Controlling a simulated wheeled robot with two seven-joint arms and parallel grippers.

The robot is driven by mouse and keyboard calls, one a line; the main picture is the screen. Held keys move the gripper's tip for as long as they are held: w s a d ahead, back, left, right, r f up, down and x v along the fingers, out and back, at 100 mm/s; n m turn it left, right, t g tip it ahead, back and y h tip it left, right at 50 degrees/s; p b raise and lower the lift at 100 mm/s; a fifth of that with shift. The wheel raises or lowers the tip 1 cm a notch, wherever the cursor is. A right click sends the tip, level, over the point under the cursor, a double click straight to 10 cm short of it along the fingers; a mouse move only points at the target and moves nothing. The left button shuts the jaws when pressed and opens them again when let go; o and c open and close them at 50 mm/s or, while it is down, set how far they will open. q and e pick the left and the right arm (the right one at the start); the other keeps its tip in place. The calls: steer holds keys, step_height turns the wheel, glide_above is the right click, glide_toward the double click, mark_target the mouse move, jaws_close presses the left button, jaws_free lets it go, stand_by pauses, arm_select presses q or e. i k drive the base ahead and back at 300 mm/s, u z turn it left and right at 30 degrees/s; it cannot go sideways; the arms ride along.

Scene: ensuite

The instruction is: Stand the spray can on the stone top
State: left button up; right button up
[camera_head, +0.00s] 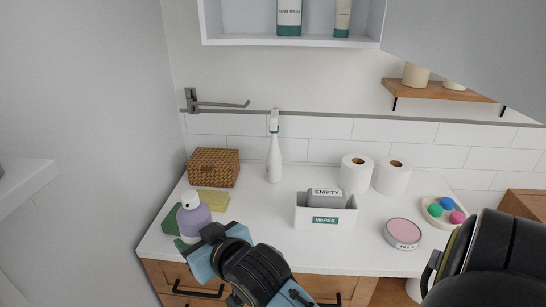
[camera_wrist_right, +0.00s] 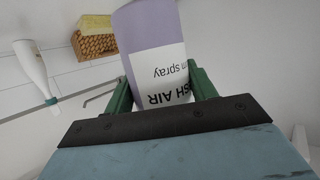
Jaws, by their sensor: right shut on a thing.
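The spray can (camera_head: 194,217), purple with a white cap, is at the front left of the white stone top (camera_head: 265,210). It looks upright in the head view. My right gripper (camera_head: 190,232) is shut on it from the front right. In the right wrist view the can (camera_wrist_right: 155,50) sits between the green fingers (camera_wrist_right: 162,92), its white label with black lettering facing the camera. I cannot tell whether the can's base touches the stone top; the gripper hides its lower part. My left gripper is not in view.
A woven basket (camera_head: 213,167), yellow sponge (camera_head: 212,201) and white spray bottle (camera_head: 274,160) stand behind the can. A wipes box (camera_head: 326,213), two toilet rolls (camera_head: 356,173), a pink tin (camera_head: 402,233) and a dish (camera_head: 443,211) are farther right. The stone between can and wipes box is clear.

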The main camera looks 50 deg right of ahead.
mark_target(276, 237)
steer(key=z, duration=1.55)
steer(key=k, duration=0.7)
steer(key=u, duration=0.9)
steer(key=i, duration=0.45)
